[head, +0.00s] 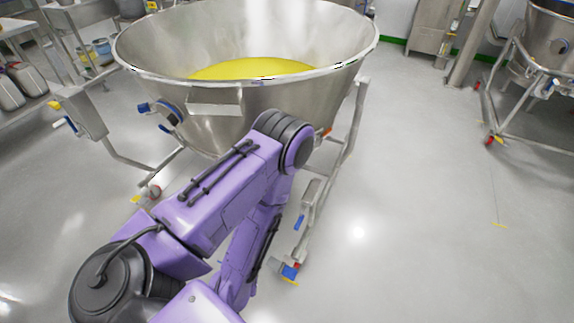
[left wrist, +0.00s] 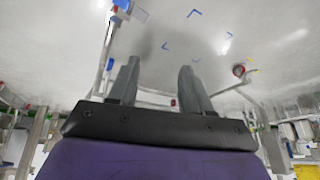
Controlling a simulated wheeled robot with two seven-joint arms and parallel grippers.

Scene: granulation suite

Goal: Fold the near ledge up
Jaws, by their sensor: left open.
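A large steel bowl (head: 315,98) with yellow material (head: 250,69) inside stands on a wheeled frame. A small flat metal plate (head: 215,101) juts from its near side; it may be the near ledge, but I cannot tell for sure. My left arm reaches in front of the bowl in the head view and bends back down, hiding its own gripper. In the left wrist view my left gripper (left wrist: 159,68) is open, its two fingers apart with nothing between them. Floor and frame tubes show beyond the fingers. My right gripper is in neither view.
A caster with a blue pedal (head: 289,271) stands close to my arm. A second wheeled vessel (head: 551,40) is at the far right. A rack with metal containers (head: 28,78) is at the left. The floor at right is clear. Blue corner marks (left wrist: 194,13) lie on the floor.

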